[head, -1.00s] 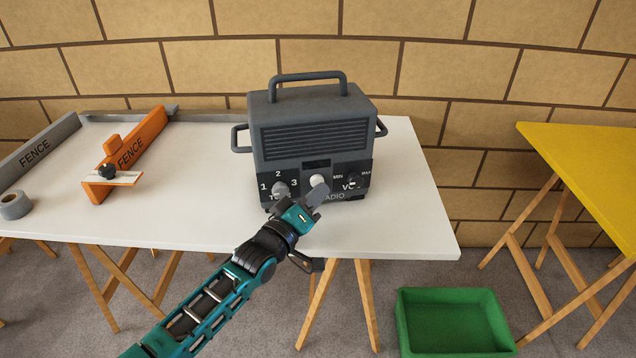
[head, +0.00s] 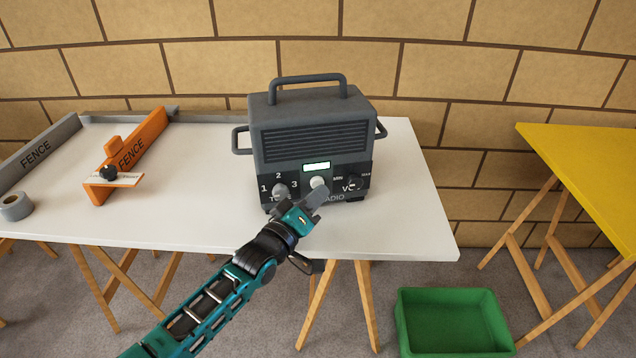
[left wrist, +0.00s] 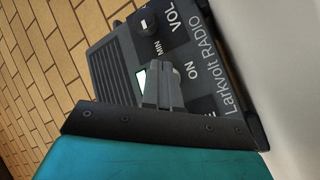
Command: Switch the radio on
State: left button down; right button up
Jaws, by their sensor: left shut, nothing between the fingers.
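The grey radio (head: 312,138) stands upright on the white table, its front panel facing me. Its small display (head: 316,167) is lit pale green-white. A light round button (head: 318,182) sits just below the display. A tone knob (head: 280,191) is at the left and a volume knob (head: 355,184) at the right. My left gripper (head: 318,195) is shut and empty, its fingertips at the panel just below the button; I cannot tell whether they touch it. In the left wrist view the shut fingers (left wrist: 162,85) cover the button, beside the word ON and the volume knob (left wrist: 146,23).
The white table (head: 190,215) has an orange fence (head: 135,145), a grey fence (head: 45,140) and a tape roll (head: 15,206) on its left. A green crate (head: 400,325) is on the floor. A yellow table (head: 590,170) stands at the right.

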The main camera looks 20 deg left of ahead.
pick_arm(q)
jog(key=shift+s+d, duration=0.1)
jog(key=shift+s+d+r+p, duration=0.2)
jog(key=shift+s+p, duration=0.15)
jog(key=shift+p, duration=0.15)
jog(key=s+d+p, duration=0.1)
jog(key=s+p, duration=0.1)
jog(key=s, duration=0.1)
jog(key=shift+d, duration=0.35)
jog(key=shift+s+d+f+p, duration=0.15)
jog(key=shift+s+d+p, duration=0.25)
jog(key=shift+s, duration=0.2)
